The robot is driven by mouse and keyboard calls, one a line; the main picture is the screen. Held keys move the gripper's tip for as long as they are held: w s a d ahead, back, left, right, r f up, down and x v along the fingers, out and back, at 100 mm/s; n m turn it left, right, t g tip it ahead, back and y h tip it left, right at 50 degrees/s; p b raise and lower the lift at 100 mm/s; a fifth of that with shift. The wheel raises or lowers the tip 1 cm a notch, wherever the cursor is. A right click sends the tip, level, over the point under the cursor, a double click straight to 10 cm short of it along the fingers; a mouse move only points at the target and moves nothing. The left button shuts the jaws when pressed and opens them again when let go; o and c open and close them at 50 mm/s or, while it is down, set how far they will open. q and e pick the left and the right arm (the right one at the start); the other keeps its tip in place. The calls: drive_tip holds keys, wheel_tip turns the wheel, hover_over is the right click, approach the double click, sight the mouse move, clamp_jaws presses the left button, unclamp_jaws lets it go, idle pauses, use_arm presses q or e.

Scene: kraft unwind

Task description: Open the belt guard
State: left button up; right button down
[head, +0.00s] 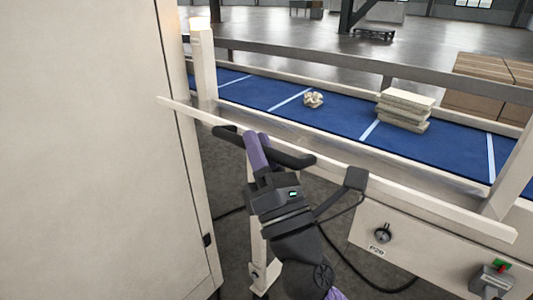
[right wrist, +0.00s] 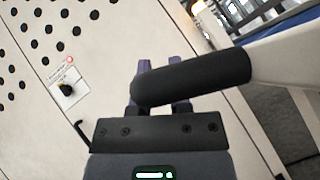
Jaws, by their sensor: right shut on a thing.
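The belt guard shows as a long cream bar (head: 430,202) running along the near side of the blue conveyor belt (head: 345,120). A black bar handle (head: 290,157) is fixed to it near its left part. My right gripper (head: 256,148), with purple fingers, is shut on this handle. In the right wrist view the dark handle (right wrist: 205,78) crosses between the purple fingers (right wrist: 160,75), hiding part of them. I cannot tell from these frames how far the guard is swung. My left gripper is not in view.
A tall cream cabinet (head: 90,150) stands close on the left. A crumpled paper ball (head: 313,99) and a stack of pale slabs (head: 404,109) lie on the belt. A control panel with a black knob (head: 382,233) and a switch box (head: 492,281) is below right.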

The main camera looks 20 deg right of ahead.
drive_tip(key=f+n+y+b, duration=0.2)
drive_tip(key=n+b, duration=0.1)
drive_tip(key=a+f+n+y+b, duration=0.1)
drive_tip(key=f, duration=0.1)
drive_tip(key=shift+s+f+y, duration=0.1)
drive_tip(key=shift+s+y, duration=0.2)
drive_tip(key=shift+y, duration=0.1)
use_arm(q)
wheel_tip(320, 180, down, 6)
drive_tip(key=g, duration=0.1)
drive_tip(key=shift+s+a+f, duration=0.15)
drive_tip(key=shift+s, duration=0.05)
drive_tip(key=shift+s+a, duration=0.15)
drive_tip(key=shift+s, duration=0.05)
